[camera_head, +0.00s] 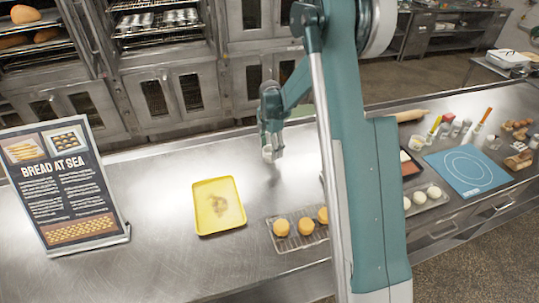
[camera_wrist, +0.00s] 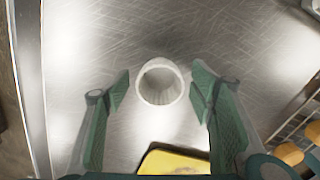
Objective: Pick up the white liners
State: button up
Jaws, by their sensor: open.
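The white liners (camera_wrist: 172,96) show in the wrist view as one round, ribbed, cup-like stack with its opening facing the camera. They stand on the steel counter, between and slightly beyond my gripper's fingertips (camera_wrist: 162,90). My gripper is open, with a finger to the left and a finger to the right of the liners and a visible gap on each side. In the head view my gripper (camera_head: 271,150) hangs low over the counter behind the yellow tray. There I cannot clearly tell the liners from the gripper's tip.
The yellow tray (camera_head: 208,224) lies close by; its edge shows in the wrist view (camera_wrist: 172,165). A wire rack (camera_head: 296,243) with round buns stands at the front, partly behind my arm. A "Bread at Sea" sign (camera_head: 66,185) stands at left. The counter between is clear.

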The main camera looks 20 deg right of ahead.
jog(key=shift+f, duration=1.15)
jog(key=c, duration=1)
